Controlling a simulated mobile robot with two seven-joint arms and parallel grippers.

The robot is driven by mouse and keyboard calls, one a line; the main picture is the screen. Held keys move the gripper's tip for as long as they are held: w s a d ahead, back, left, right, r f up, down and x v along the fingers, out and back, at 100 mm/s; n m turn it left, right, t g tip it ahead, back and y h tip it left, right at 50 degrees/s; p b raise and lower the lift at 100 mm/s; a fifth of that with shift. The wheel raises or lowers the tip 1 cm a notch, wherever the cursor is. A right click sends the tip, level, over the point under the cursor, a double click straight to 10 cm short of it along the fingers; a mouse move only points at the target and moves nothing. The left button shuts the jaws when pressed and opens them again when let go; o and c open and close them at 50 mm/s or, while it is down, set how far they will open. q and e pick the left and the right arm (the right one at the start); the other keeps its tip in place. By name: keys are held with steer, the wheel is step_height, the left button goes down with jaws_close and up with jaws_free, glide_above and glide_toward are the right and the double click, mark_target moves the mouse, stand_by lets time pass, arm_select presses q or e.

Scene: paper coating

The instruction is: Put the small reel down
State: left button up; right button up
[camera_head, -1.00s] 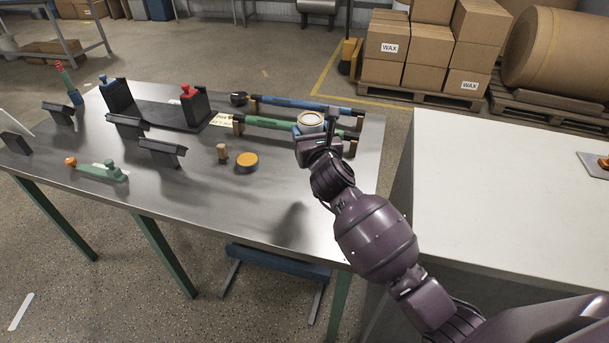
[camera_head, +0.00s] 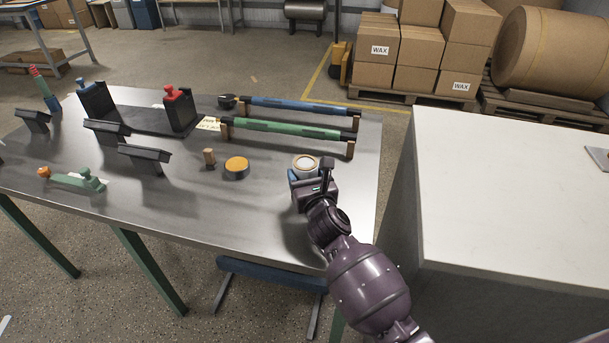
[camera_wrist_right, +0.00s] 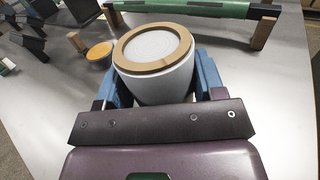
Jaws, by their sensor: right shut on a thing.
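The small reel (camera_head: 306,163) is a short white roll with a brown ring on its top face. My right gripper (camera_head: 306,172) is shut on it, over the right part of the metal table (camera_head: 250,212). In the right wrist view the reel (camera_wrist_right: 153,60) stands upright between the two blue fingers (camera_wrist_right: 160,80), one on each side. Its lower end is hidden by the gripper body, so I cannot tell whether it touches the table. My left gripper is not in view.
A green roller (camera_head: 285,130) and a blue roller (camera_head: 300,104) lie on wooden supports behind the reel. A dark round tin with an orange top (camera_head: 236,165) and a wooden peg (camera_head: 209,157) stand to its left. Bare tabletop lies around the gripper.

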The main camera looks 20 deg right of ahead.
steer(key=shift+r, duration=0.2)
steer(key=shift+f, duration=0.25)
steer(key=o, duration=0.8)
steer(key=shift+c, duration=0.2)
steer(key=shift+o, duration=1.3)
steer(key=shift+r, duration=0.1)
